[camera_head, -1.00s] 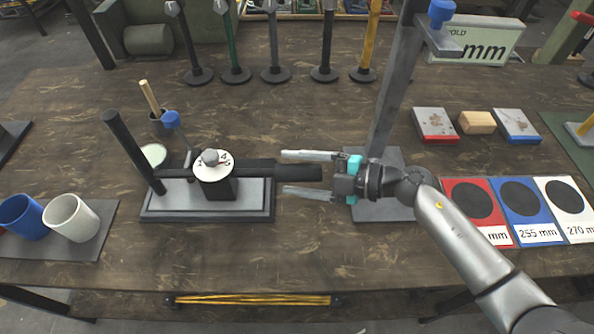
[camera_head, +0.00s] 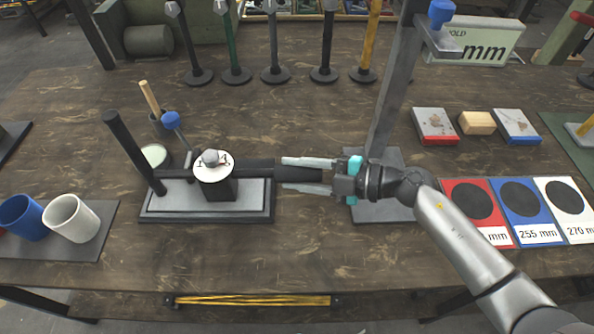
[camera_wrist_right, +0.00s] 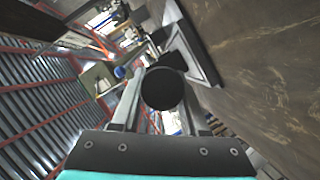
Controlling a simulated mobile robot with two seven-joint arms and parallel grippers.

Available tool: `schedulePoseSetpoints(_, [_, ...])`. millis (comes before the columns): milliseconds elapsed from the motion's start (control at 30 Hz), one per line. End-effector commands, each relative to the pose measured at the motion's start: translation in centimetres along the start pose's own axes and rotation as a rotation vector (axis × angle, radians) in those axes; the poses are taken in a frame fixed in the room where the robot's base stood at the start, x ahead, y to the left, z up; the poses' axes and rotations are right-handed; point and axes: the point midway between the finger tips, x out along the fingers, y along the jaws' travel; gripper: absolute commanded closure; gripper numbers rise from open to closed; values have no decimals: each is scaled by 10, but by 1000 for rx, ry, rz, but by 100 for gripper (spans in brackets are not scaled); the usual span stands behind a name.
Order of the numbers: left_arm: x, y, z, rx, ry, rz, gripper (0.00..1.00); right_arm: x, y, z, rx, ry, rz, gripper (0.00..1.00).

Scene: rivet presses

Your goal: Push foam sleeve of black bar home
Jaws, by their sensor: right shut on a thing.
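The black bar (camera_head: 258,169) lies level through the black block of the press (camera_head: 222,190). The foam sleeve (camera_head: 299,174) is a thicker black cylinder on the bar's right end. My right gripper (camera_head: 284,174) reaches in from the right, with one finger along the sleeve's far side and one along its near side, shut on it. In the right wrist view the round black end of the sleeve (camera_wrist_right: 163,89) faces the camera between the two fingers. My left gripper is not in view.
A grey post on a base plate (camera_head: 385,208) stands just behind my right gripper. A blue mug (camera_head: 22,218) and a white mug (camera_head: 70,218) stand at the left. Several upright tools line the back. The table front is clear.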

Motion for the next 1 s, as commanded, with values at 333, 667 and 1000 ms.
schedulePoseSetpoints(333, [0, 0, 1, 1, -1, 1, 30, 0, 0, 0, 0, 0, -1, 100])
schedulePoseSetpoints(667, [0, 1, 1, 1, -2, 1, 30, 0, 0, 0, 0, 0, -1, 100])
schedulePoseSetpoints(1000, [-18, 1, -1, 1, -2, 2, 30, 22, 3, -12, 5, 1, 0, 100])
